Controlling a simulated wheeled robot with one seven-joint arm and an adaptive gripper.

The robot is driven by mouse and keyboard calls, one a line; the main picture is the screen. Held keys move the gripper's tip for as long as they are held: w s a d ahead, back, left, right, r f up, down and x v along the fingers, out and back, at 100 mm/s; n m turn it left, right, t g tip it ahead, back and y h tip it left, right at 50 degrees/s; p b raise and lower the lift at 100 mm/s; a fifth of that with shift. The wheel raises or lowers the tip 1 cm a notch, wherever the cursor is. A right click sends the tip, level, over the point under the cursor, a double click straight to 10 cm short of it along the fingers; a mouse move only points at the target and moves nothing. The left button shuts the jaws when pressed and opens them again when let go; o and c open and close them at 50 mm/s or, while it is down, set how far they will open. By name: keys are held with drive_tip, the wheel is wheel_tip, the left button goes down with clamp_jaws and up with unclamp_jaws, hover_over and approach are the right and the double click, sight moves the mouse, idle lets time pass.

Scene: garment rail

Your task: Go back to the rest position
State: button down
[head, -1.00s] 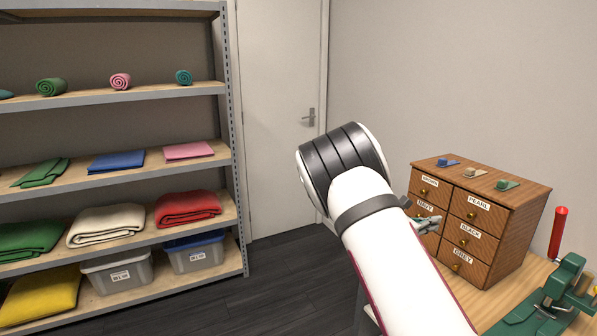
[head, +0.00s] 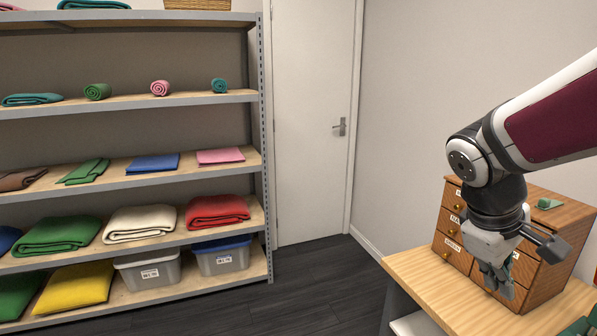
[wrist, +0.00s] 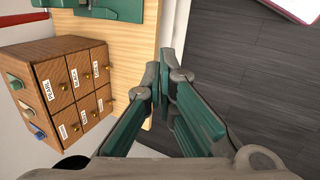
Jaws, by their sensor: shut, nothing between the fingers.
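My gripper (head: 494,276) points down in front of the wooden drawer cabinet (head: 563,227) in the head view, above the tabletop. In the wrist view my gripper (wrist: 163,88) has its green-padded fingers shut with nothing between them. The same cabinet also shows at the left of the wrist view (wrist: 80,60), with labelled drawers and brass knobs. My arm and gripper hide part of the cabinet in the head view.
The wooden table (head: 428,289) stands at the right. A shelf rack (head: 264,140) with folded and rolled cloths and grey bins (head: 150,271) fills the left. A white door (head: 312,130) is behind. Dark floor (head: 318,287) lies clear between rack and table.

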drive_tip(key=s+a+r+m+t+y, duration=0.2)
drive_tip(key=s+a+m+t+y, duration=0.1)
drive_tip(key=s+a, duration=0.9)
drive_tip(key=shift+s+a+m+y, duration=0.3)
drive_tip(key=shift+s+m+y, duration=0.3)
drive_tip(key=shift+m+y, duration=0.3)
